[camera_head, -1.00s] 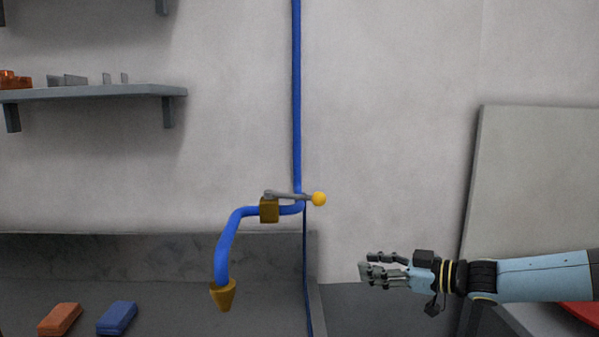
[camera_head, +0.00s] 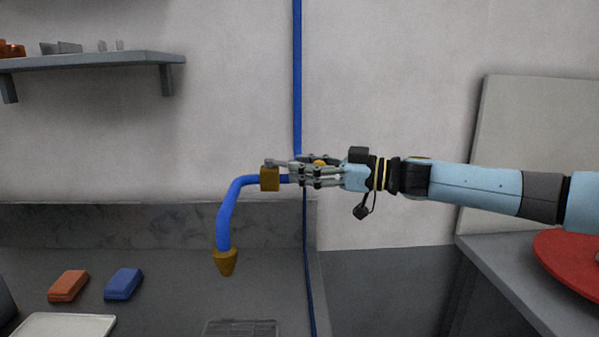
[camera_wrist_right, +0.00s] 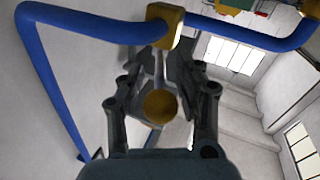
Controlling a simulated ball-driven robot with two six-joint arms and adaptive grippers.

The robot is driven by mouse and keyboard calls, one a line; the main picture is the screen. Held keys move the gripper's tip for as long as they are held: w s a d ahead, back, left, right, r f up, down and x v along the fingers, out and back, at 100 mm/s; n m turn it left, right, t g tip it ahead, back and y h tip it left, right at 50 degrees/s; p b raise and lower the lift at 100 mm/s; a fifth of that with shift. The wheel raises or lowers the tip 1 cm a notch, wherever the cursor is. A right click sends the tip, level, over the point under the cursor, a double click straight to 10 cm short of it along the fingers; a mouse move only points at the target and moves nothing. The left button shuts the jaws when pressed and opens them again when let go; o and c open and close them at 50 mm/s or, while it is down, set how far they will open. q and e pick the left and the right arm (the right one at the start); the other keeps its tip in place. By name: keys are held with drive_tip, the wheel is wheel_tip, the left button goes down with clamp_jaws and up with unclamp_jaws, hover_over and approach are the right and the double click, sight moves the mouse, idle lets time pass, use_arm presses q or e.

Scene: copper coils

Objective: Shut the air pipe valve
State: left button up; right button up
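The air pipe valve (camera_head: 270,179) is a brass block on a blue pipe (camera_head: 226,215). It also shows in the right wrist view (camera_wrist_right: 166,20). Its grey lever (camera_head: 277,163) points right, along the pipe's short level stretch, and ends in a yellow ball (camera_head: 320,163). My right gripper (camera_head: 297,173) is at the lever, with its fingers on both sides of it. In the right wrist view the ball (camera_wrist_right: 160,106) sits between the fingers, near the palm, and the fingertips flank the lever close to the block. Whether they press on it is unclear. My left gripper is out of view.
The blue pipe rises along the wall behind my fingers. A brass nozzle (camera_head: 225,262) hangs at its lower end. An orange block (camera_head: 68,286) and a blue block (camera_head: 123,284) lie on the counter at left. A red disc (camera_head: 570,262) lies on the right counter.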

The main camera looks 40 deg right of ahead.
drive_tip(key=shift+w+a, duration=0.35)
drive_tip(key=shift+w, duration=0.2)
clamp_jaws()
